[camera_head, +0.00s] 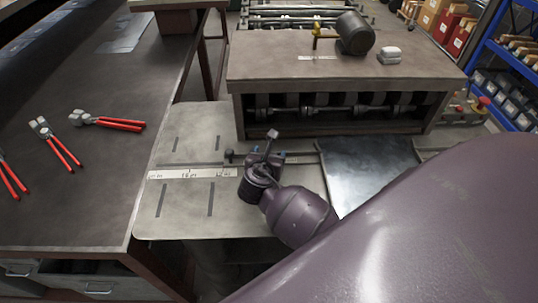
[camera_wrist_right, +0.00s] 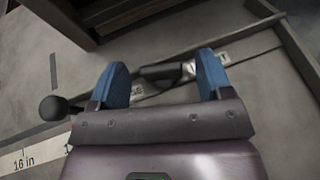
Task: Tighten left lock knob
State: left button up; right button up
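My right gripper (camera_head: 266,155) reaches down over the grey machine table, and its two blue fingers stand apart. In the right wrist view the open fingers (camera_wrist_right: 163,70) straddle a dark, low knob-like piece (camera_wrist_right: 160,77) on a bar; I cannot tell whether they touch it. A round black ball knob (camera_wrist_right: 53,108) lies left of the fingers in that view. It also shows in the head view (camera_head: 229,154), left of the gripper. The frames do not settle which of these is the left lock knob. My left gripper is not in view.
A ruler strip (camera_head: 185,174) runs along the slotted machine table (camera_head: 170,220). A raised brown housing (camera_head: 345,72) stands just behind the gripper. A shiny metal sheet (camera_head: 370,170) lies to the right. Red-handled pliers (camera_head: 118,123) lie on the dark workbench (camera_head: 85,200) at left.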

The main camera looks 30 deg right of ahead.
jog(key=v, duration=1.1)
jog(key=shift+d, duration=0.1)
jog(key=shift+c, duration=0.3)
